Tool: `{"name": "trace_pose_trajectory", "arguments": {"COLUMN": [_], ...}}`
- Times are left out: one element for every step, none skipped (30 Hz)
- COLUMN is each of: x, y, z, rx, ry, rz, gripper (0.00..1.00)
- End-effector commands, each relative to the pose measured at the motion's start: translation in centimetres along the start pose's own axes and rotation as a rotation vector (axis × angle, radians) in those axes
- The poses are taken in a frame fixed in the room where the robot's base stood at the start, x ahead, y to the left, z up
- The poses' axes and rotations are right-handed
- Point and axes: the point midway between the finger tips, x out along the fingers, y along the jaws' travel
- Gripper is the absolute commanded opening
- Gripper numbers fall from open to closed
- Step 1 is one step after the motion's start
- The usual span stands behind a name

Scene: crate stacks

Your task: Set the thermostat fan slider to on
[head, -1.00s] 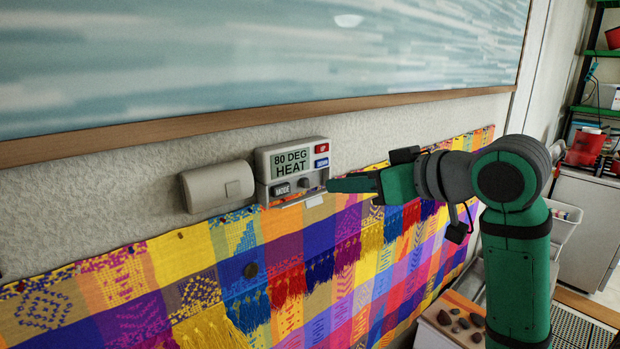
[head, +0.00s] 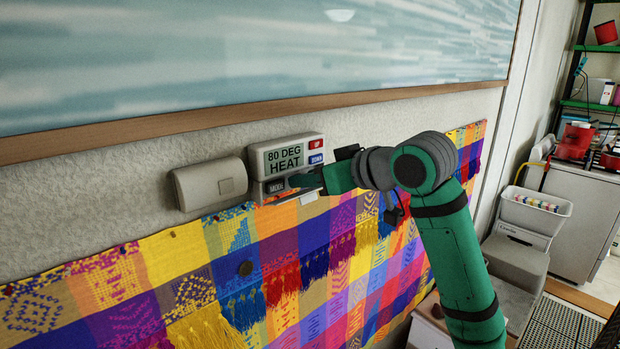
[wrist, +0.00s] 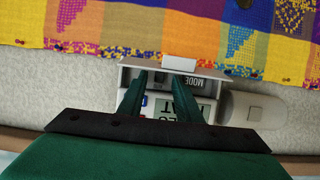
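The thermostat (head: 287,143) is a pale box on the wall. Its display (head: 284,158) reads "80 DEG HEAT". A red UP button (head: 316,145), a blue DOWN button (head: 316,159) and a dark MODE button (head: 275,186) show on its face. A white tab (head: 308,198) sticks out at its lower edge; it also shows in the wrist view (wrist: 180,64). I cannot make out a label for the fan slider. My gripper (head: 292,181) is at the lower right of the face, hiding the dark knob there. In the wrist view its two fingers (wrist: 157,76) stand apart; contact cannot be told.
A beige wall box (head: 208,185) is mounted just left of the thermostat. A colourful woven cloth (head: 290,270) hangs on the wall below. A wooden-framed picture (head: 230,116) is above. Shelves and a white bin (head: 536,212) stand at the right.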

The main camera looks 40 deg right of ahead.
Motion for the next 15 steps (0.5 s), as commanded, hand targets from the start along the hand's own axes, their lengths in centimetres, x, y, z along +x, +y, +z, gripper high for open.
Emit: {"name": "trace_pose_trajectory", "arguments": {"x": [0.15,0.20,0.23,0.24,0.23,0.21,0.20,0.19,0.17,0.16,0.16,0.15,0.14,0.14,0.13], "y": [0.04,0.05,0.07,0.09,0.11,0.13,0.15,0.16,0.18,0.19,0.20,0.21,0.22,0.22,0.23], "z": [0.01,0.01,0.02,0.02,0.03,0.04,0.04,0.05,0.05,0.06,0.06,0.07,0.07,0.07,0.07], "rx": [0.000,0.000,0.000,0.000,0.001,0.001,0.001,0.001,0.001,0.001,0.001,0.002,0.002,0.002,0.002], "ry": [0.000,0.000,0.000,0.000,0.000,0.000,0.000,0.000,0.000,0.000,0.000,0.000,0.000,0.000,0.000], "rz": [0.001,0.001,0.002,0.002,0.002,0.002,0.003,0.003,0.003,0.003,0.004,0.004,0.004,0.004,0.004], "gripper": [0.31,0.31,0.31,0.31,0.31,0.31,0.31,0.31,0.31,0.26,0.19,0.10,0.03,0.00,0.00]}}
